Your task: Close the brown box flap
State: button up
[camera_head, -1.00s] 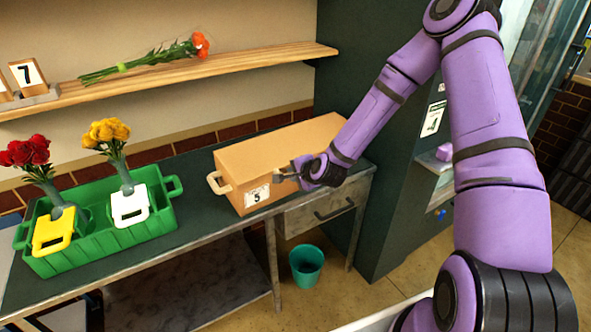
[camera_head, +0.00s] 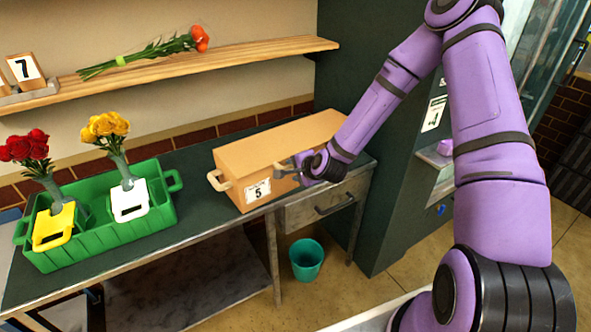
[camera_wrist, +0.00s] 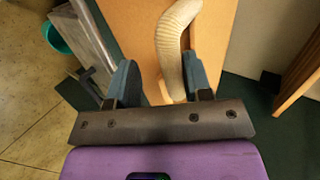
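The brown box (camera_head: 264,150) sits on the dark green tabletop, with a "5" label (camera_head: 258,191) and a cream handle (camera_head: 218,180) on its left end. Its top looks flat and closed in the head view. My gripper (camera_head: 282,170) is at the box's front edge, just right of the label, and hides part of it. In the wrist view my gripper (camera_wrist: 162,85) has its two blue-grey fingers apart. A curved cream handle (camera_wrist: 175,45) lies over the box's brown surface (camera_wrist: 135,25), in line with the gap between the fingers. I cannot tell whether they touch it.
A green crate (camera_head: 100,240) with red and yellow flowers stands left of the box. A wooden shelf (camera_head: 200,68) runs above. A drawer (camera_head: 325,205) is under the tabletop, and a teal bin (camera_head: 306,260) stands on the floor. A dark cabinet (camera_head: 395,200) stands right.

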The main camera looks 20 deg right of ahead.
jog(key=v, duration=1)
jog(key=shift+s, duration=0.2)
jog(key=shift+d+r, duration=0.1)
jog(key=shift+r, duration=0.05)
jog(key=s+d+r+n+g+h, duration=0.1)
jog(key=s+r+n+g+h, duration=0.1)
jog(key=s+r+n, duration=0.5)
jog(key=s+d+r+n+g+h, duration=0.1)
jog(key=s+r+n+g, duration=0.15)
jog(key=r, duration=0.75)
jog(key=s+r+n, duration=0.2)
jog(key=s+r, duration=0.4)
jog(key=s, duration=0.3)
jog(key=s+r+n, duration=0.3)
jog(key=s+r, duration=0.4)
jog(key=s, duration=0.3)
jog(key=shift+d+r+g, duration=0.35)
jog(key=shift+d+g, duration=0.1)
jog(key=shift+o, duration=0.5)
jog(key=shift+n, duration=0.25)
